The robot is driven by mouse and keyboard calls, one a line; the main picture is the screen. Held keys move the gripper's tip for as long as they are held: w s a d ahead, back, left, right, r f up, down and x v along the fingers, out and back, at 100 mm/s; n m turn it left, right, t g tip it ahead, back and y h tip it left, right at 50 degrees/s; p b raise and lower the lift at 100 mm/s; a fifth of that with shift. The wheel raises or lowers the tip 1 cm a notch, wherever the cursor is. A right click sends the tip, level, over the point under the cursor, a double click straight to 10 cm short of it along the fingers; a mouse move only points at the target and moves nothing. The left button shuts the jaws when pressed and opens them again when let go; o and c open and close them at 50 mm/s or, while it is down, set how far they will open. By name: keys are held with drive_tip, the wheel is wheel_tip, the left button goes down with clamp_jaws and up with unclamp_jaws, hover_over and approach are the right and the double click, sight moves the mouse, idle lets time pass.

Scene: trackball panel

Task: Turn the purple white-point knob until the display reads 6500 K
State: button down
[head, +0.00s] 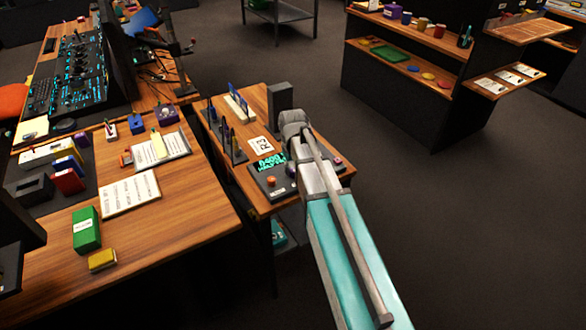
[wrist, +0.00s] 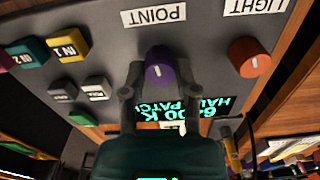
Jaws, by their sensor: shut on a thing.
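The purple white-point knob (wrist: 158,70) with a white pointer line sits between my two fingertips in the wrist view. My gripper (wrist: 158,80) is shut on it from both sides. The upside-down label reading POINT (wrist: 156,14) lies beyond the knob. The display (wrist: 200,108) has green text, upside down and partly covered by my gripper; it reads 6-something-00 K with HALF PATCH below. In the head view the display (head: 268,162) looks like 6400, but is too small to be sure.
An orange-red knob (wrist: 248,57) stands right of the purple one, by a LIGHT label (wrist: 255,6). Several coloured buttons (wrist: 73,44) are at the left. A dark upright block (head: 280,102) and a pen rack (head: 226,132) stand on the panel's table. A larger wooden desk (head: 170,225) is at left.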

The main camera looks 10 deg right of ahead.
drive_tip(key=shift+m, duration=2.1)
drive_tip(key=shift+c, duration=1.9)
unclamp_jaws()
drive_tip(key=s+r+n+p, duration=0.1)
drive_tip(key=s+r+p, duration=1)
drive_tip(key=s, duration=0.5)
drive_tip(key=shift+d+n, duration=0.2)
drive_tip(key=shift+n, duration=0.1)
